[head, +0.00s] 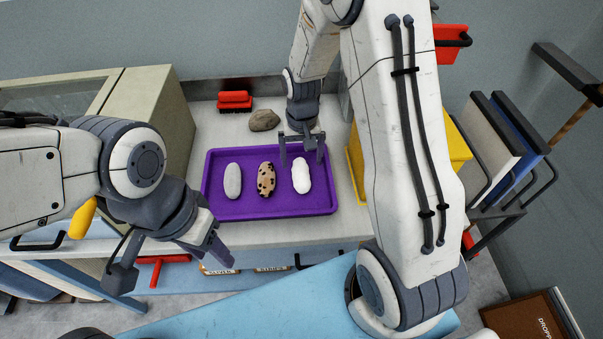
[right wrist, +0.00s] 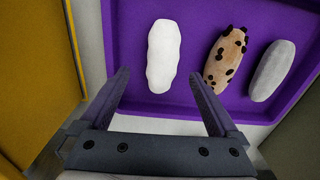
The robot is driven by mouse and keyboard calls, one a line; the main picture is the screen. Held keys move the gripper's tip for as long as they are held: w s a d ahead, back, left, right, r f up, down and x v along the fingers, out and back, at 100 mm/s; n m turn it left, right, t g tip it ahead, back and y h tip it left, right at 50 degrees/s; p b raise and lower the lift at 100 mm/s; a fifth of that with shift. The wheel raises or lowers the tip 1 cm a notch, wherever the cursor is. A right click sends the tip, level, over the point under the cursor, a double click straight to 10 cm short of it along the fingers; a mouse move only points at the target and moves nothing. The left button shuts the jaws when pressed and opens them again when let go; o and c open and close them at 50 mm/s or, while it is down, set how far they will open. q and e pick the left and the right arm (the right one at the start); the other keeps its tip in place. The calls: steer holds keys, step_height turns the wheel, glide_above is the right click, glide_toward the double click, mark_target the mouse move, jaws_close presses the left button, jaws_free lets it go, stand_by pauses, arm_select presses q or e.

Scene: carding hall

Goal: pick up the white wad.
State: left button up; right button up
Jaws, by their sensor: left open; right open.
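The white wad (head: 301,175) lies in a purple tray (head: 262,212), rightmost of three oblong pieces in the head view. In the right wrist view the white wad (right wrist: 163,55) is bright and lumpy, ahead of the fingers and apart from them. My right gripper (head: 302,160) is open and empty above the tray's back right part, close to the wad. It also shows in the right wrist view (right wrist: 162,90), fingers spread wide. My left gripper (head: 172,262) is open and empty in front of the tray at the left.
Beside the wad lie a tan, dark-spotted piece (head: 266,179) and a grey piece (head: 233,180). A brown stone-like lump (head: 264,120) and a red brush (head: 234,101) sit behind the tray. A yellow bin (head: 355,165) stands close to the tray's right side.

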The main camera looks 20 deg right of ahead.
mark_target(301, 170)
steer(key=f, duration=0.3)
steer(key=f+p, duration=0.1)
steer(key=f, duration=0.1)
steer(key=shift+s+a, duration=0.1)
steer(key=shift+s, duration=0.2)
steer(key=c, duration=1.4)
